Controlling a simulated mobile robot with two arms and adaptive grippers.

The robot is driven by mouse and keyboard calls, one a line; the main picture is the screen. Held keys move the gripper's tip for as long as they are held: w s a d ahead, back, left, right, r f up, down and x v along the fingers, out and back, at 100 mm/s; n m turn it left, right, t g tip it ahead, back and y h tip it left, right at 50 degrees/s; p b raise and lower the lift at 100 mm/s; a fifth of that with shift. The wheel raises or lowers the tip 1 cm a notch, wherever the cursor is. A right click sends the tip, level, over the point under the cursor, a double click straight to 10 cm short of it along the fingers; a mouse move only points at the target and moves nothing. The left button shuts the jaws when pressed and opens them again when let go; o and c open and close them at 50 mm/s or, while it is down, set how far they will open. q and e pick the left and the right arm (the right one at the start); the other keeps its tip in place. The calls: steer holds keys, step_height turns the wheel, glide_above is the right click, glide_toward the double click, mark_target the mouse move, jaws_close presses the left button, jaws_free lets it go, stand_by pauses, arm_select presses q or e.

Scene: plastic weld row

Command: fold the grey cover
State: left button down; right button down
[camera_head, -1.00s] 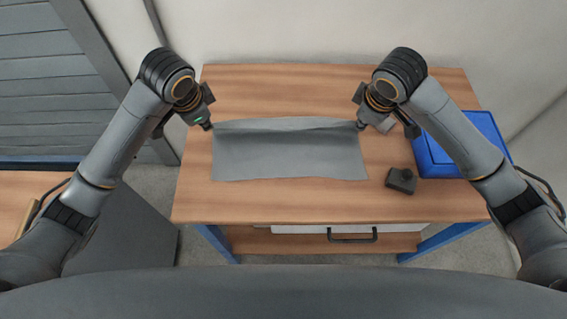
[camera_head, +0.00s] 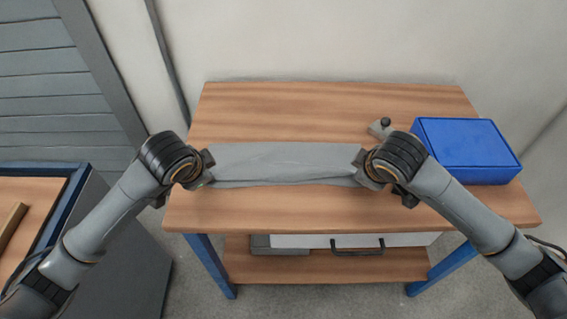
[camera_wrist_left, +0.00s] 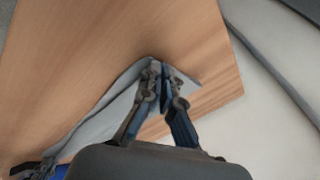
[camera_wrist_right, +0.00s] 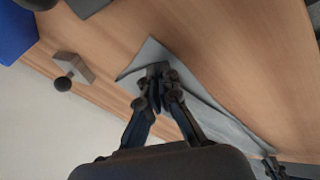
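The grey cover (camera_head: 285,161) lies on the wooden table as a long narrow strip, its near edge uneven, doubled over at least in part. My left gripper (camera_wrist_left: 163,72) is shut on a corner of the cover, whose cloth runs away from the fingers in the left wrist view (camera_wrist_left: 105,112). My right gripper (camera_wrist_right: 158,72) is shut on the opposite end, with a cover corner sticking out past its fingers in the right wrist view (camera_wrist_right: 143,58). In the head view both grippers are largely hidden by my wrists. Cloth height above the table is hard to tell.
A blue box (camera_head: 465,150) stands at the table's right. A grey block with a dark knob (camera_head: 380,128) sits behind my right wrist; it also shows in the right wrist view (camera_wrist_right: 75,68). The wooden table (camera_head: 290,110) is clear behind and in front of the cover.

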arm_select(q)
steer(key=c, duration=1.2)
jaws_free()
arm_select(e)
steer(key=c, duration=1.2)
jaws_free()
arm_select(q)
steer(key=shift+r, duration=0.1)
arm_select(e)
steer(key=shift+r, duration=0.1)
